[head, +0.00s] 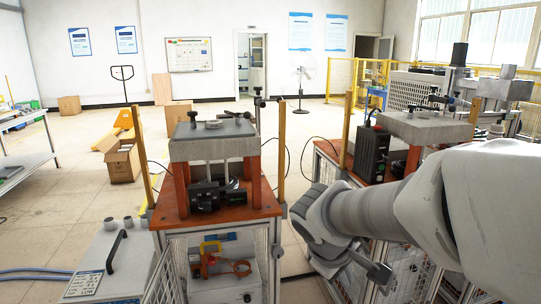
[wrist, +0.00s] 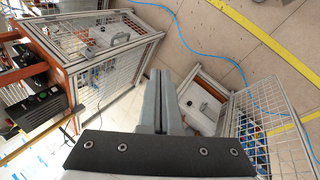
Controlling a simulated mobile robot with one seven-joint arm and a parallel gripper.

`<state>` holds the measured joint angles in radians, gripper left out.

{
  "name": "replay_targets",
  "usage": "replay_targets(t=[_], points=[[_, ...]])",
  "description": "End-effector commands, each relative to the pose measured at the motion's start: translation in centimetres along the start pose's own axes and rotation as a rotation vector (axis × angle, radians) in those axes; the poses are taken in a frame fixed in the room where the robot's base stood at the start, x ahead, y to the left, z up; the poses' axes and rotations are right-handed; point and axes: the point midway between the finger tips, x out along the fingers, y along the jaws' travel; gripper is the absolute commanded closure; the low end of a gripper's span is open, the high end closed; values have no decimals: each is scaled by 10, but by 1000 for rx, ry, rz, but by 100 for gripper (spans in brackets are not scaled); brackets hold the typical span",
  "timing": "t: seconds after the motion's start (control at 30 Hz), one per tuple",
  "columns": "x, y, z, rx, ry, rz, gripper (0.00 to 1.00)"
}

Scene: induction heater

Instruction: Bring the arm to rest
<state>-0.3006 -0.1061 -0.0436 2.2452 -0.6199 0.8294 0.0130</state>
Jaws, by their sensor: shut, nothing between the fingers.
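My arm reaches in from the right edge of the head view, bent, with its grey wrist (head: 320,215) in front of the gap between two workbenches. My gripper (wrist: 160,78) shows in the wrist view with its two grey fingers side by side, shut and empty. It points down toward the floor and touches nothing that I can see. In the head view I cannot make out the fingers clearly.
An induction heater bench (head: 180,205) with an orange top stands left of my wrist. Another bench with a black unit (head: 369,153) stands behind my arm. A low grey cabinet (head: 110,262) is front left. A blue hose (wrist: 190,28) crosses the floor.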

Motion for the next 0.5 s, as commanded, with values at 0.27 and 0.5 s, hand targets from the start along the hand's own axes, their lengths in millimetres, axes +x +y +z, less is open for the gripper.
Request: replay_targets(t=[0.27, 0.5], points=[[-50, -11, 65, 363, 87, -140, 100], [-80, -34, 98, 601, 178, -244, 100]])
